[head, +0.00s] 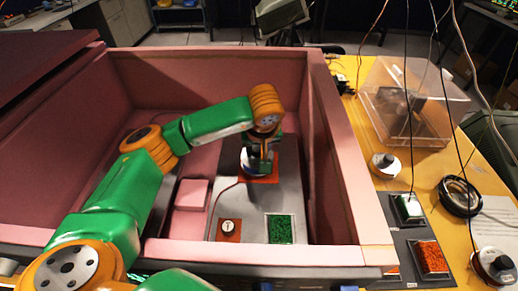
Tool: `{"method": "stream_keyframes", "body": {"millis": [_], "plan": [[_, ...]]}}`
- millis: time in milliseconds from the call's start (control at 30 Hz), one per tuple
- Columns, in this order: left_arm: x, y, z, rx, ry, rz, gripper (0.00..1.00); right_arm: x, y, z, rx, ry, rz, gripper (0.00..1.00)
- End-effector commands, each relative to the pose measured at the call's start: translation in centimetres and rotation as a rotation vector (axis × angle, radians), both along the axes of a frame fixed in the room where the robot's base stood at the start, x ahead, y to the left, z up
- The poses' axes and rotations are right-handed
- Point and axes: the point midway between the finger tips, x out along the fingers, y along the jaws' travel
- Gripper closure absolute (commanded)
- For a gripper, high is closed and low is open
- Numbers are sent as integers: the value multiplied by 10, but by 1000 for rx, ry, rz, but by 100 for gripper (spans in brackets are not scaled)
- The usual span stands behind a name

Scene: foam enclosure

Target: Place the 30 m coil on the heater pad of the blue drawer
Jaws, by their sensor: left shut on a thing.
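My left arm reaches over the pink foam wall into the enclosure. Its gripper (260,152) points down and is shut on a small white and dark round thing (248,165), which looks like a coil; no length label can be read. The coil is over or on an orange-red pad (272,178), which looks like the heater pad, on a grey plate (255,208). I cannot tell whether the coil touches the pad. The gripper hides part of both. My right gripper is not in view.
Foam walls (345,170) surround the plate. On it are a green square (281,229) and a red square with a white dial (228,229). A pink block (192,194) is to the left. Outside, the yellow table holds a white spool (385,164), a black ring (460,196) and a clear box (412,105).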

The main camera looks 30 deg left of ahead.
Motion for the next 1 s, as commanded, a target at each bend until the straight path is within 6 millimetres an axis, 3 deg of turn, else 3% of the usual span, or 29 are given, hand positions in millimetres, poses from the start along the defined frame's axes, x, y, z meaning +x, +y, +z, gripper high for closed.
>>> {"method": "stream_keyframes", "body": {"millis": [100,400,433,500,533,867,1000], "plan": [[0,0,-13,0,1,-1,100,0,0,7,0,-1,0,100],[0,0,-18,0,-1,-1,100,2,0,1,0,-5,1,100],[0,0,-17,0,0,-1,53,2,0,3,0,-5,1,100],[0,0,-16,0,0,-1,34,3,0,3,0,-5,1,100],[0,0,-16,0,0,-1,31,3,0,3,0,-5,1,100],[0,0,-12,0,-1,-1,31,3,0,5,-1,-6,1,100],[-6,-6,6,0,-7,-3,31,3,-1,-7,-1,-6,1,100]]}}
